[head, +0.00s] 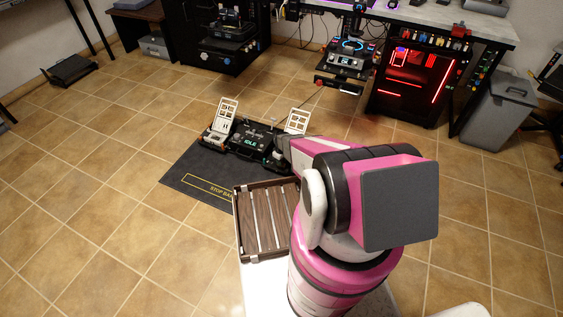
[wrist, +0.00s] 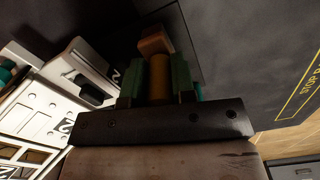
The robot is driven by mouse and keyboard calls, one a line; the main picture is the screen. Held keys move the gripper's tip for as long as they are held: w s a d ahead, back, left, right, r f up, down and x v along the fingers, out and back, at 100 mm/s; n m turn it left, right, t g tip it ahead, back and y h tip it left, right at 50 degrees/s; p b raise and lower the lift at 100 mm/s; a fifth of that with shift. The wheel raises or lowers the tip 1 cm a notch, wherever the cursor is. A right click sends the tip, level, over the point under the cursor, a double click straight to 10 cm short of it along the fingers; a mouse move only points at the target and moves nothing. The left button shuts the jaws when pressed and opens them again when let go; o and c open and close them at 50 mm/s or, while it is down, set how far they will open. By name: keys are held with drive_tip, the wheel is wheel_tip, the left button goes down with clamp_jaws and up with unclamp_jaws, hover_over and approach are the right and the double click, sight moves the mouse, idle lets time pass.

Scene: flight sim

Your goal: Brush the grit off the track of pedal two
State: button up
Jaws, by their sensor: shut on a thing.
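The pedal unit (head: 243,142) stands on a dark mat, its display reading IDLE. It has a white pedal at the left (head: 227,110) and another at the right (head: 297,120). In the wrist view a white pedal part marked 2 (wrist: 40,118) is at the left, close to my gripper. My gripper (wrist: 157,78) is shut on a yellow-brown handle (wrist: 159,80) with an orange-brown block (wrist: 155,43) beyond it, which looks like a brush. In the head view my arm reaches to the unit's right side and hides most of that area. I cannot make out the track or any grit.
A wooden slatted tray (head: 243,225) stands in front of the mat (head: 185,175), left of my arm. A desk with a red-lit computer case (head: 412,78) and a grey bin (head: 497,110) are behind at right.

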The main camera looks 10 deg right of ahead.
drive_tip(key=shift+w+a, duration=1.1)
drive_tip(key=shift+a, duration=0.25)
drive_tip(key=shift+s+d+f, duration=0.1)
drive_tip(key=shift+s+d, duration=0.45)
drive_tip(key=shift+d, duration=0.3)
drive_tip(key=shift+s+d, duration=0.55)
drive_tip(key=shift+d, duration=0.3)
drive_tip(key=shift+w+a, duration=1.3)
drive_tip(key=shift+a, duration=0.25)
wheel_tip(320, 180, up, 11)
drive_tip(key=shift+r, duration=0.25)
